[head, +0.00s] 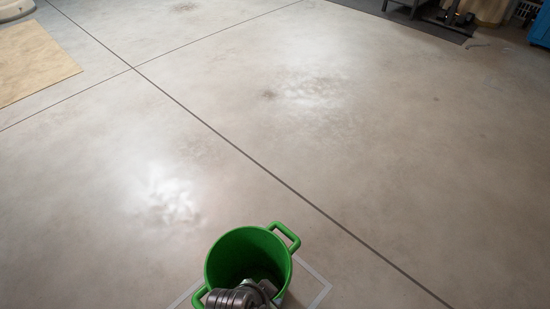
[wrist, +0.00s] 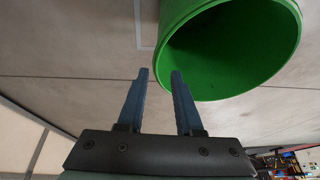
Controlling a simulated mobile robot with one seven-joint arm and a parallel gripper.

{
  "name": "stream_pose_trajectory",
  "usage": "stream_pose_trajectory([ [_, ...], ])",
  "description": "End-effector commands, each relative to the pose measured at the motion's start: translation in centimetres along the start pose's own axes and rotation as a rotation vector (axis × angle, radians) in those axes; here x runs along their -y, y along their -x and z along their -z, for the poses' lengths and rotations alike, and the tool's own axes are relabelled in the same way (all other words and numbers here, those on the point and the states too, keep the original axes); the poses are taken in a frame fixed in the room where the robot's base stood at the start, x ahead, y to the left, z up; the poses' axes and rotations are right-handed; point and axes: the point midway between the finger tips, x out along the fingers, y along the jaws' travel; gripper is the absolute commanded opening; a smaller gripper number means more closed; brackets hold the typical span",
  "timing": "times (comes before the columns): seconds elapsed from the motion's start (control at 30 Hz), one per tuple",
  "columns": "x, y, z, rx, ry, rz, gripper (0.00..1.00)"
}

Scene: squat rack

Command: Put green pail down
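The green pail (head: 238,254) is at the bottom of the head view, its open mouth up and a handle on each side. The near part of it is hidden behind my grey arm. In the wrist view the pail (wrist: 172,15) is at the upper right, with its dark mouth facing the camera. My gripper (wrist: 160,74) has its two blue fingers apart, with a clear gap between them. The right fingertip overlaps the pail's rim in the picture; I cannot tell whether it touches. No pail handle shows between the fingers. The pail's base is hidden.
A pale tape outline (head: 318,284) on the concrete floor shows around the pail. The floor beyond is wide and clear, crossed by dark joint lines. A tan mat (head: 30,62) lies at the upper left. A dark mat with equipment (head: 430,22) is at the upper right.

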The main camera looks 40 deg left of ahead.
Motion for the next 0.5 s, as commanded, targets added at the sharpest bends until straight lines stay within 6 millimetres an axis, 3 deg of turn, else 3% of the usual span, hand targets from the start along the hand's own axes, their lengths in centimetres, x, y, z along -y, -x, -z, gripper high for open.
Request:
stream_pose_trajectory([
  [0.13,0.0,1.8,0.1,0.0,0.0,0.0,0.35],
  [0.5,0.1,2.2,0.5,-0.01,-0.002,0.006,0.35],
])
